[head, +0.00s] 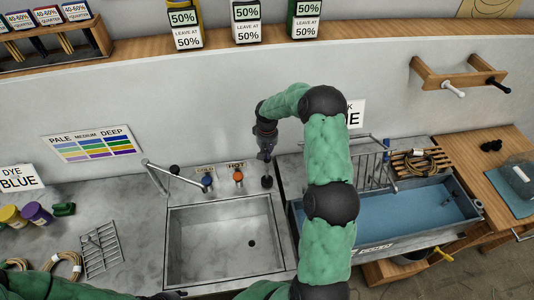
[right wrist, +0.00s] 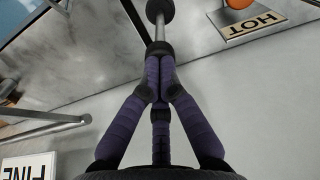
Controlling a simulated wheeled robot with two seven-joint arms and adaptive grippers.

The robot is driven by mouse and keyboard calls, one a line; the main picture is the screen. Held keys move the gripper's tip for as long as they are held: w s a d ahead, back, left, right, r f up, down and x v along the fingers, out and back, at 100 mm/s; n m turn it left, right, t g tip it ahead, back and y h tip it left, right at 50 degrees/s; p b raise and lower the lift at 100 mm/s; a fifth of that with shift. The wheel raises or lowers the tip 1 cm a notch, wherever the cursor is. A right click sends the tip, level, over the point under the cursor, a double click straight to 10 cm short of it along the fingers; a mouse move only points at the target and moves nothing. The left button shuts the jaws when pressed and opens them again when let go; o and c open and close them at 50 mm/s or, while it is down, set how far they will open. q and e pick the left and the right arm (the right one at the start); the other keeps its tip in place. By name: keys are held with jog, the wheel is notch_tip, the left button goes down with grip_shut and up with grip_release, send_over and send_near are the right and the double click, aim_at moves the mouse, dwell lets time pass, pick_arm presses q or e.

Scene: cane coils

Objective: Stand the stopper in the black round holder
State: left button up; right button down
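My right gripper (head: 266,154) hangs behind the back right corner of the steel sink. Its purple fingers (right wrist: 158,62) are shut around the thin metal rod of the stopper (right wrist: 160,10). The stopper's black end points away from the fingers, and shows in the head view (head: 267,183) just below the gripper. I cannot tell if it touches the counter. A small dark round thing (head: 174,170) stands by the tap and may be the black round holder; I cannot be sure. My left arm shows along the bottom edge, but its gripper is not visible.
The sink (head: 185,240) is empty, with its tap (head: 170,178) behind on the left. An orange knob (head: 238,175) by the HOT sign (right wrist: 252,22) is close left of the gripper. A wire rack (head: 370,165) and a blue-filled trough (head: 420,208) are to the right.

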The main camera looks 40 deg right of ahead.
notch_tip(320, 180, up, 2)
jog(key=shift+r+p, duration=0.15)
jog(key=shift+p, duration=0.15)
notch_tip(320, 180, up, 12)
dwell(0.5)
